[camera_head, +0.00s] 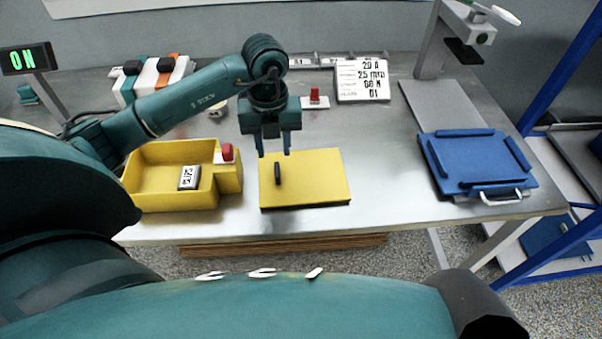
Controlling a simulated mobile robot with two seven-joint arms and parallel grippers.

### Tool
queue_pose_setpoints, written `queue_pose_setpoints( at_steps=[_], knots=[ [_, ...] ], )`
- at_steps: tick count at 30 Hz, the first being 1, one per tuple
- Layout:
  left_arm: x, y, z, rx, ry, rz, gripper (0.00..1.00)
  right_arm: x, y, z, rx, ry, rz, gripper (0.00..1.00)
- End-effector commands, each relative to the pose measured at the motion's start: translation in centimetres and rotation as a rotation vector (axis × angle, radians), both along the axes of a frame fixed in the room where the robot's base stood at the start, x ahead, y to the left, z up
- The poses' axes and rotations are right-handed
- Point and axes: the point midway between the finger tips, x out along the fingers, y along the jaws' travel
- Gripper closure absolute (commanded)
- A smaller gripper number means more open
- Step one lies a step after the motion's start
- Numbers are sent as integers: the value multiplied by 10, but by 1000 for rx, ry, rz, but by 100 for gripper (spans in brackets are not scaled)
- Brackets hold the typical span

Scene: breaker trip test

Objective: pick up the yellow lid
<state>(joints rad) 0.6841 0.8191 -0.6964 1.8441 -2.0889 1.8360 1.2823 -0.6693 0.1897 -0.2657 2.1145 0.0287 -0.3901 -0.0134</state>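The yellow lid (318,178) is a flat rectangular plate with a small black upright handle (278,173) near its left side. It lies flat near the front edge of the metal table, on something dark that shows as a thin edge below it. My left gripper (273,153) points down above the lid's back left part, just behind the handle. Its two fingers are apart with nothing seen between them. I cannot tell its exact height above the lid. My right gripper is not in view.
A blue tray (478,162) lies at the right. A sign card (361,91), a red switch (315,97) and breaker-like blocks (150,78) stand behind. The table (390,195) is clear right of the lid.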

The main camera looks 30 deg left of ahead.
Motion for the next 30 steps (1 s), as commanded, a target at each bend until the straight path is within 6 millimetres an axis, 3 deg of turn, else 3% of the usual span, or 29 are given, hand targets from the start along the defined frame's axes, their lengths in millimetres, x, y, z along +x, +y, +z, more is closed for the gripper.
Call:
queue_pose_setpoints(
  at_steps=[8, 18, 26, 30],
  knots=[
    [-1, -2, -23, -2, 2, -2, 64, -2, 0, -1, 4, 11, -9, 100],
    [-1, -4, -67, -2, 2, -2, 64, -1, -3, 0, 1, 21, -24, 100],
    [-1, -4, -69, -2, 0, -3, 64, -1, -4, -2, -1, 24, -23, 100],
    [-1, -4, -69, -2, 0, -3, 75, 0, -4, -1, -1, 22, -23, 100]
  ],
)
